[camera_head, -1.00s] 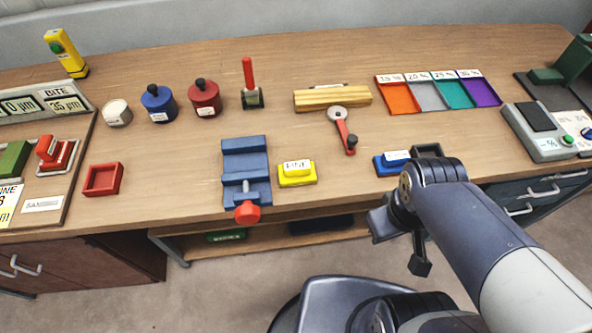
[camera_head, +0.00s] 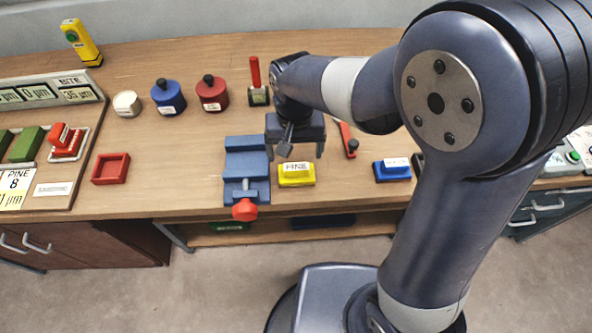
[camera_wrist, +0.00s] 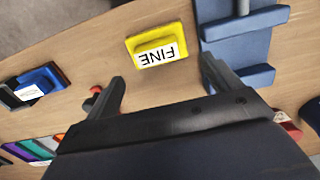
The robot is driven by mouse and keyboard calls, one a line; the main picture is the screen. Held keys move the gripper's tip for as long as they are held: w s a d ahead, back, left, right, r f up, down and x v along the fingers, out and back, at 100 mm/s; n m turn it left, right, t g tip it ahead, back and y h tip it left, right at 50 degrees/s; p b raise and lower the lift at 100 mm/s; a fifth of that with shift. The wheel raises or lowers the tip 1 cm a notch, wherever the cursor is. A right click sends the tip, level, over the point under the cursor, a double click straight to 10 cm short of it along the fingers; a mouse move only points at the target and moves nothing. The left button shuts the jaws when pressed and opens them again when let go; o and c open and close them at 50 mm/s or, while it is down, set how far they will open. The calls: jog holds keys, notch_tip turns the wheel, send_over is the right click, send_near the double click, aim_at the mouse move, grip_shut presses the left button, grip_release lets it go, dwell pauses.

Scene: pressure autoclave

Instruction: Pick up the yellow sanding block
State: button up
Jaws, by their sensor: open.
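The yellow sanding block (camera_head: 296,176) lies on the wooden bench, just right of the blue vise, with a white label reading FINE on top. In the wrist view the yellow block (camera_wrist: 157,46) lies beyond the fingertips, with its label upside down. My gripper (camera_head: 302,150) is open and empty, above the bench and a little behind the block in the head view. In the wrist view my gripper's fingers (camera_wrist: 165,76) are spread wide, and the block is not between them.
The blue vise (camera_head: 246,165) with a red knob stands close left of the block. A blue block (camera_head: 392,171) lies to the right. A red tray (camera_head: 111,168) and red and blue jars (camera_head: 212,94) are further left. Bench between the yellow and blue blocks is clear.

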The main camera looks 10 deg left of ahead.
aim_at(296, 166)
jog(key=shift+s+d+f+p, duration=0.15)
jog(key=shift+f+p, duration=0.1)
jog(key=shift+f, duration=1.55)
jog(key=shift+s+d+f+p, duration=0.1)
jog(key=shift+f+p, duration=0.1)
jog(key=shift+f, duration=1.55)
jog(key=c, duration=0.6)
